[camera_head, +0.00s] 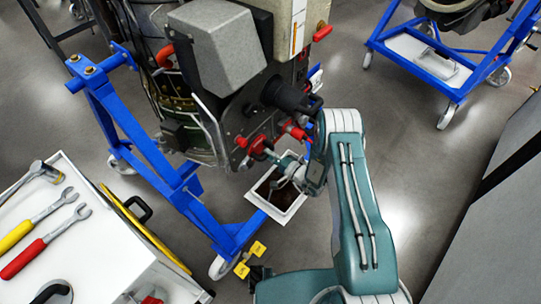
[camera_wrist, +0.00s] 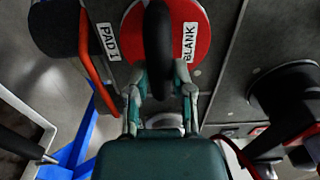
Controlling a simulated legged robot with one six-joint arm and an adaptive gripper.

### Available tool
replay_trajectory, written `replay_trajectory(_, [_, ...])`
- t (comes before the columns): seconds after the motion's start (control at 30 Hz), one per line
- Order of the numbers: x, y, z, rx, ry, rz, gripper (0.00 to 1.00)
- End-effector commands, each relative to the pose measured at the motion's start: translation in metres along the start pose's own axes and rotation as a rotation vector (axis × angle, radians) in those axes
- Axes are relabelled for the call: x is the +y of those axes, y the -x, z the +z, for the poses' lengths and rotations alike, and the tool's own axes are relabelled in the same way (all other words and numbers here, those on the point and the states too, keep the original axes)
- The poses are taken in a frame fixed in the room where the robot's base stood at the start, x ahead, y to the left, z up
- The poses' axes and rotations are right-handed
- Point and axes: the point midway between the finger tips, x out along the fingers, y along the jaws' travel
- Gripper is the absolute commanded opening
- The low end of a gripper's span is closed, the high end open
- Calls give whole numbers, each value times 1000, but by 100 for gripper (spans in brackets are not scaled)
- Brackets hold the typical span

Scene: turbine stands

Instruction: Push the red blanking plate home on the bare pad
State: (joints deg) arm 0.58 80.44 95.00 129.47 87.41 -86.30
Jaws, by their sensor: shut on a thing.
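The red blanking plate (camera_wrist: 198,58) is a round disc with a "BLANK" label and a black handle (camera_wrist: 158,40) standing out from its middle. It lies in front of a dark grey face beside a "PAD 1" label (camera_wrist: 108,42). My gripper (camera_wrist: 160,98) has its fingers on both sides of the handle and is shut on it. In the head view my gripper (camera_head: 279,160) reaches left to the lower side of the engine, by several red parts. The pad behind the plate is hidden, and I cannot tell whether the plate sits flush.
A black cylindrical part (camera_wrist: 285,90) juts out at right in the wrist view. A blue stand (camera_head: 150,150) carries the engine. An open white-rimmed box (camera_head: 290,211) is below my gripper. A white tool cart (camera_head: 75,255) is at lower left.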

Motion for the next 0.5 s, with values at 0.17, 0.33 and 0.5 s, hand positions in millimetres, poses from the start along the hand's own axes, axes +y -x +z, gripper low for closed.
replay_trajectory(0.17, [-2,-7,-2,2,7,-2,0])
replay_trajectory(0.33, [-2,-8,-2,2,9,-2,0])
replay_trajectory(0.5, [-2,-9,-1,1,10,-2,62])
